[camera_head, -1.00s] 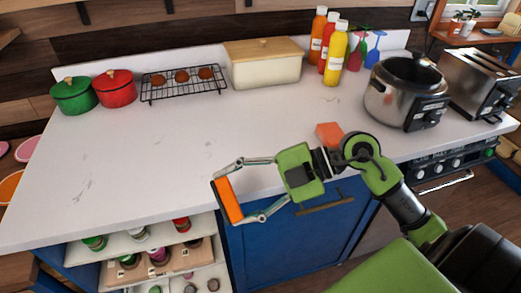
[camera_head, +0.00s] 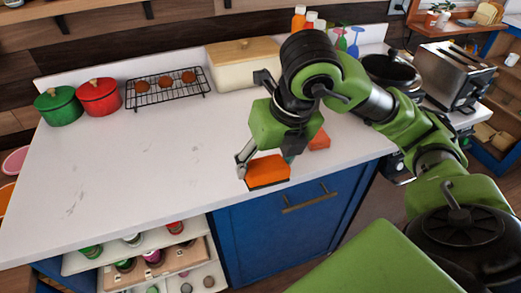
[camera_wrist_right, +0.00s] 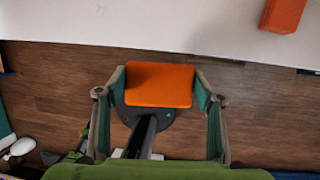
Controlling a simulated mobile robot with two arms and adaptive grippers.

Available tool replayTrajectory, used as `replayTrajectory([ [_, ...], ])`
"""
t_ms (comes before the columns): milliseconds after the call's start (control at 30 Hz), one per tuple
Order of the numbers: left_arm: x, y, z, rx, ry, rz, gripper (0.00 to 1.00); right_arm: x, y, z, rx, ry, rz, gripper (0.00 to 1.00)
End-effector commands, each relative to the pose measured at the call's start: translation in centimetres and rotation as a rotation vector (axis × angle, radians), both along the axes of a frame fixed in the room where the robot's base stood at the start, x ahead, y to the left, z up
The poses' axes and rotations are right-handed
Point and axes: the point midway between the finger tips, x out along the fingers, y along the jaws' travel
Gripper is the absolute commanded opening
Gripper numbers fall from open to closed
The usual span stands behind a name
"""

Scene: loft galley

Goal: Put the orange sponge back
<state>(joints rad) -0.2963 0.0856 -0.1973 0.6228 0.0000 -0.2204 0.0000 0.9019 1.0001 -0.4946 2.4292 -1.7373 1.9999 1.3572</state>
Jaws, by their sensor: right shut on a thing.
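My right gripper (camera_head: 267,165) is shut on the orange sponge (camera_head: 268,173), a flat block with a dark underside. In the head view it is at the counter's front edge, above the blue cabinet door. In the right wrist view the sponge (camera_wrist_right: 160,85) sits between both fingertips, with wooden floor behind it and the counter edge just beyond. A second, redder orange block (camera_head: 320,140) lies on the counter, right of my gripper and partly hidden by it; it also shows in the right wrist view (camera_wrist_right: 283,14). My left gripper is not in view.
The white counter (camera_head: 150,180) is clear at left and centre. Behind stand a green pot (camera_head: 58,106), a red pot (camera_head: 99,97), a cooling rack (camera_head: 168,88) and a bread box (camera_head: 240,66).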

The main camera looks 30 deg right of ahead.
Motion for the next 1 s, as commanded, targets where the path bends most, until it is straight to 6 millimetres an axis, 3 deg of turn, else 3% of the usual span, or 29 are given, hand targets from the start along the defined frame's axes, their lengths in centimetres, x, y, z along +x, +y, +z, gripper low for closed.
replayTrajectory([
  [100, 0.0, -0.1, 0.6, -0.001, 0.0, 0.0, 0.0, 0.0, -3.1, 2.0, -0.082, -0.057, -0.016, 0.45],
  [333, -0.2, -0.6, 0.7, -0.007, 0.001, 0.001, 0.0, 0.5, -5.3, 2.9, -0.129, -0.086, -0.032, 0.45],
  [433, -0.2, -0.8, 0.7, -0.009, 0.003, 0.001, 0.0, 2.2, -5.6, 1.9, -0.127, -0.082, -0.032, 0.45],
  [700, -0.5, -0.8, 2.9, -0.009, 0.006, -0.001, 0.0, 8.8, -6.9, -0.6, -0.128, -0.082, -0.034, 0.45],
  [800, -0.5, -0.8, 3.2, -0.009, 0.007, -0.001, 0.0, 10.3, -7.3, -2.9, -0.129, -0.081, -0.032, 0.45],
  [1000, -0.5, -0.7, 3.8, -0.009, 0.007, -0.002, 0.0, 12.4, -7.7, -5.3, -0.129, -0.087, -0.032, 0.45],
])
